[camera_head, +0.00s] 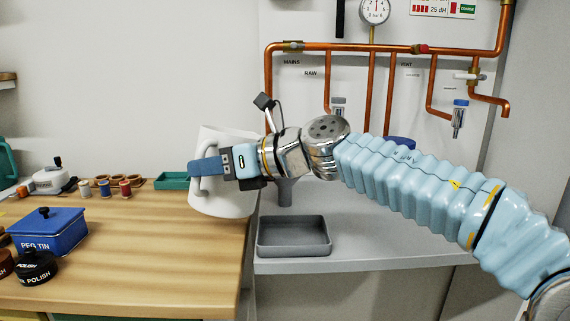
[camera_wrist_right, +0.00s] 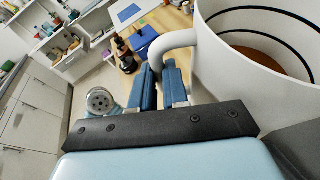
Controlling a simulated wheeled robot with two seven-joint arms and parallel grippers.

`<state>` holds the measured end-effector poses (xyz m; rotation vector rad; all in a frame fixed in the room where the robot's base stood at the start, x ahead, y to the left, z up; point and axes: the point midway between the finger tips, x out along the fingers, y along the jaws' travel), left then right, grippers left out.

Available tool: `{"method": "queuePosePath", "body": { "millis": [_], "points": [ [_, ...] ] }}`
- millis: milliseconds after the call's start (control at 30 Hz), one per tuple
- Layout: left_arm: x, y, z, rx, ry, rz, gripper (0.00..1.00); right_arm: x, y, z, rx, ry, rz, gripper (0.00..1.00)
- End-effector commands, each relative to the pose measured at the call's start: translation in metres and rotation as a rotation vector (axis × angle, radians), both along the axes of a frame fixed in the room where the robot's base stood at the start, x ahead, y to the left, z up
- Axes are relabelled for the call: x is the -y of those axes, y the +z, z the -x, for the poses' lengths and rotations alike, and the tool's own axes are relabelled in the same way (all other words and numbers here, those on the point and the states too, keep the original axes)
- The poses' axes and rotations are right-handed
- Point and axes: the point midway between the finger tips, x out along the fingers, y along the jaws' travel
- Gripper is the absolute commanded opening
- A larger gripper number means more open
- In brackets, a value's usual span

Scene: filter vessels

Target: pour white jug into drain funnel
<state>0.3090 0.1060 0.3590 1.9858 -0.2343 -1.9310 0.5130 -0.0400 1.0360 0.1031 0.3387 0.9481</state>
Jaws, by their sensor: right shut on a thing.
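The white jug (camera_head: 228,196) is near the right edge of the wooden worktop, close to upright with a slight lean. My right gripper (camera_head: 205,168) is shut on its handle. In the right wrist view the blue fingers (camera_wrist_right: 161,88) are at the handle, and the open jug (camera_wrist_right: 225,70) shows dark rings inside and a brown area low down. The grey drain funnel (camera_head: 285,193) is just right of the jug, mostly hidden behind my right wrist. My left gripper is not in view.
A grey tray (camera_head: 294,252) sits on the grey bench in front of the funnel. Copper pipes (camera_head: 350,47) with a gauge (camera_head: 375,11) run behind. A blue peg tin (camera_head: 47,237), polish tins (camera_head: 35,267) and thread spools (camera_head: 104,188) are on the left. The worktop's middle is clear.

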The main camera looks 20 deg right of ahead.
Motion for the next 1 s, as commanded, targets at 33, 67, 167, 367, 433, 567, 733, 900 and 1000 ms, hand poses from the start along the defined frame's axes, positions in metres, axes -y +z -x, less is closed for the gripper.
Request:
{"method": "queuePosePath", "body": {
  "millis": [33, 67, 167, 367, 433, 567, 733, 900, 1000],
  "points": [
    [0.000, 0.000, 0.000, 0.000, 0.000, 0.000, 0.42, 0.003, 0.004, -0.001, -0.006, -0.001, -0.027, 0.00],
    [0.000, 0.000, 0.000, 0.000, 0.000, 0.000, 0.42, 0.004, 0.005, -0.002, -0.014, -0.001, -0.045, 0.00],
    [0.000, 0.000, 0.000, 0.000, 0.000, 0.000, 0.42, 0.010, 0.009, -0.004, -0.036, 0.000, -0.097, 0.00],
    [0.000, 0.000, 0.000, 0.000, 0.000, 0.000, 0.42, 0.021, 0.016, -0.008, -0.076, 0.001, -0.200, 0.00],
    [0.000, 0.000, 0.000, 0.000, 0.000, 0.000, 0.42, 0.030, 0.027, -0.012, -0.099, 0.001, -0.260, 0.00],
    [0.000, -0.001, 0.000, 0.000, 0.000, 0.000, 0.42, 0.035, 0.034, -0.014, -0.118, 0.006, -0.303, 0.00],
    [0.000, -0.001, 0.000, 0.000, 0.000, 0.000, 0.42, 0.042, 0.044, -0.017, -0.142, 0.008, -0.366, 0.00],
    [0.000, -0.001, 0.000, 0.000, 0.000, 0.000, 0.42, 0.048, 0.055, -0.019, -0.166, 0.009, -0.429, 0.00],
    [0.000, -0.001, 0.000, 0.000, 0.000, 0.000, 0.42, 0.051, 0.061, -0.021, -0.181, 0.010, -0.467, 0.00]
  ]
}}
